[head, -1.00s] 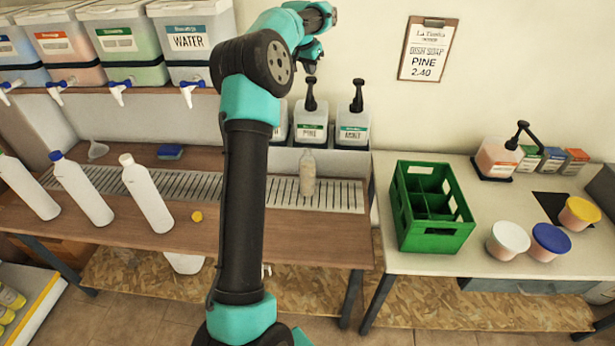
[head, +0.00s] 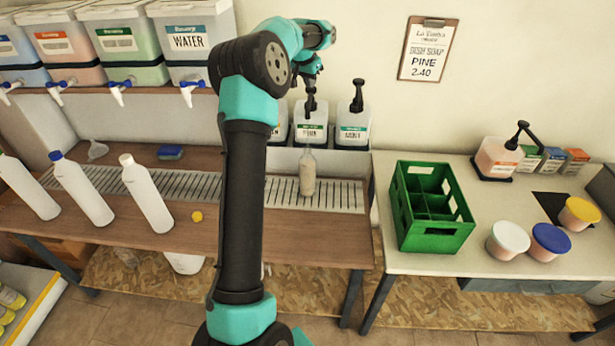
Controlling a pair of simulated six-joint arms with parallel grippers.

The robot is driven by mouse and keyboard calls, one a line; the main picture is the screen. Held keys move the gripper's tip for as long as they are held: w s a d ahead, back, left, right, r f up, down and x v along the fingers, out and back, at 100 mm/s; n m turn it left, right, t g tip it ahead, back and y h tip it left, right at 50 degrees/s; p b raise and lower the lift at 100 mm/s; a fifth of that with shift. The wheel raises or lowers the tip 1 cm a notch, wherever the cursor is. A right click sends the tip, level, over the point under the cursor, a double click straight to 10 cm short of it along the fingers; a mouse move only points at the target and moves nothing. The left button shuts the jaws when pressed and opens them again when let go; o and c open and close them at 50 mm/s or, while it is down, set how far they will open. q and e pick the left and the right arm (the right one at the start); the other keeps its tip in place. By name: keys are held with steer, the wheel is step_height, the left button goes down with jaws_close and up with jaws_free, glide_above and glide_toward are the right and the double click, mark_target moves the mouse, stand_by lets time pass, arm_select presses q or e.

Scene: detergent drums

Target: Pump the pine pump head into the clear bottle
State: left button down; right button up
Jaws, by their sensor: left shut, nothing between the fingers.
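The pine drum (head: 308,134) is a pale container with a green label, standing at the back of the left counter. Its black pump head (head: 310,104) shows just below my left gripper (head: 311,86). The gripper is shut and empty, pointing down at the pump; whether it touches the pump top I cannot tell. The clear bottle (head: 307,178) stands upright on the drain grate in front of the pine drum, under the pump. Its lower part looks beige and its neck is clear. My right gripper is not in view.
The mint drum (head: 352,128) with its black pump stands just right of pine. A green crate (head: 434,228) is on the right table. White bottles (head: 148,194) stand at left, and a yellow cap (head: 197,216) lies on the counter. Tap containers (head: 190,45) sit on the shelf.

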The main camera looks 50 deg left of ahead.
arm_select(q)
steer(key=shift+f, duration=0.25)
steer(key=shift+r, duration=2.9)
steer(key=shift+f, duration=0.1)
stand_by(1.0)
steer(key=shift+r, duration=0.2)
step_height(320, 180, up, 6)
steer(key=shift+f, duration=0.1)
stand_by(0.8)
